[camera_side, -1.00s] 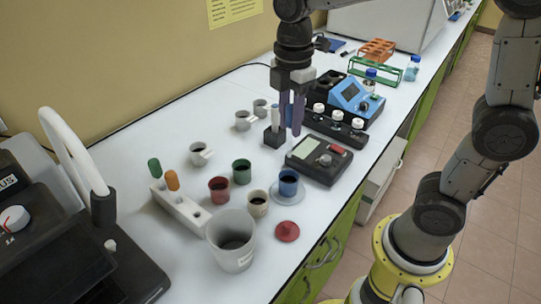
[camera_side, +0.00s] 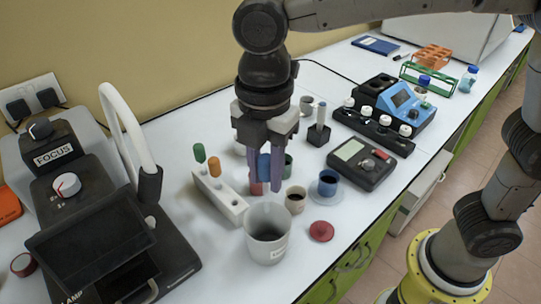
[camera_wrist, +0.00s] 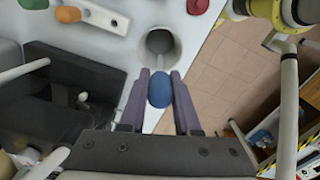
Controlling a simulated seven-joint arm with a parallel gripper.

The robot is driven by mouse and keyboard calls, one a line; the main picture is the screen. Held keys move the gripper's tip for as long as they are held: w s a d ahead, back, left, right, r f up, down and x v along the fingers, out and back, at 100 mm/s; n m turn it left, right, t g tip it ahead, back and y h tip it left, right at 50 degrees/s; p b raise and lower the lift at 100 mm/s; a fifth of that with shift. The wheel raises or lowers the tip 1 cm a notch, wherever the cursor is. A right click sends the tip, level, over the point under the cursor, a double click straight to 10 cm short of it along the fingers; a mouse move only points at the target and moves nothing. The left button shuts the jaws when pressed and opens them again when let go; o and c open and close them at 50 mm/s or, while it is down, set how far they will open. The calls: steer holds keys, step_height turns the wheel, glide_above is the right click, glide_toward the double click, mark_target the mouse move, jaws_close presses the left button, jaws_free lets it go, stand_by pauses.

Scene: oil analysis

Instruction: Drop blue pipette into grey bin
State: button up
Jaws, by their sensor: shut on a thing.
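My gripper (camera_side: 263,188) is shut on the blue pipette (camera_side: 264,166), whose rounded blue end (camera_wrist: 160,90) shows between the purple fingers in the wrist view. The grey bin (camera_side: 267,246) is a wide, open grey cup with a white label, standing near the front of the bench. In the side view the fingertips appear just behind and above its rim. In the wrist view the bin (camera_wrist: 160,43) lies just beyond the fingertips, with its dark opening visible. The pipette is outside the bin.
A white rack (camera_side: 222,198) with green and orange-topped pieces stands left of the bin. A beige cup (camera_side: 295,200), a blue cup (camera_side: 328,184) and a red lid (camera_side: 321,231) are to its right. A black microscope-like device (camera_side: 120,235) is at left.

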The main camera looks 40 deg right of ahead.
steer(key=shift+f, duration=2.5)
steer(key=o, duration=1.3)
steer(key=shift+r, duration=2.5)
